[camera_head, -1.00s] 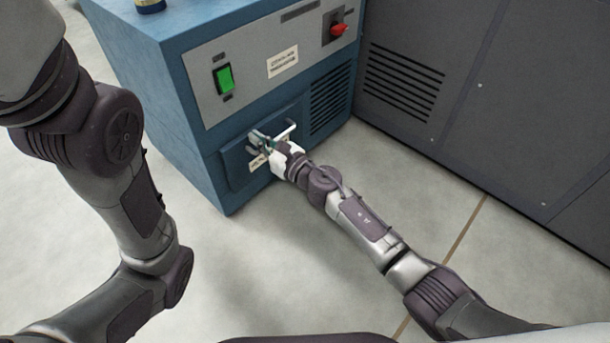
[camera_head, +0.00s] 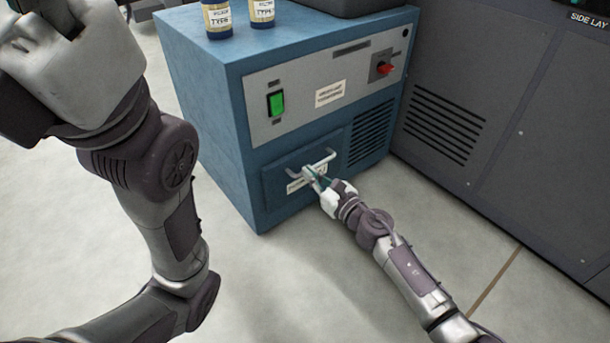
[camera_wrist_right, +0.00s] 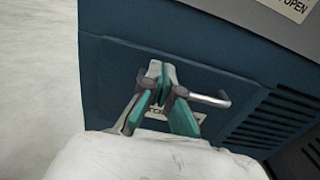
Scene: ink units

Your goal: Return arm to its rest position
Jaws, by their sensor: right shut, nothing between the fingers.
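My right gripper (camera_head: 311,175) is shut and empty. It is in front of the drawer (camera_head: 278,185) on the lower front of the blue cabinet (camera_head: 212,110). Its fingertips overlap the left part of the drawer's metal handle (camera_head: 325,160) in the head view; I cannot tell whether they touch it. In the right wrist view the closed fingers (camera_wrist_right: 160,72) show in front of the drawer, with the handle's right end (camera_wrist_right: 215,100) sticking out beside them. The drawer front looks flush with the cabinet. My left arm is at the left, its hand only partly in view at the top.
Two labelled jars (camera_head: 217,20) and (camera_head: 262,12) stand on the cabinet top near a dark box (camera_head: 355,6). A green switch (camera_head: 276,104) and a red knob (camera_head: 385,69) are on the panel. A dark grey machine (camera_head: 500,130) stands at the right. The floor in front is clear.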

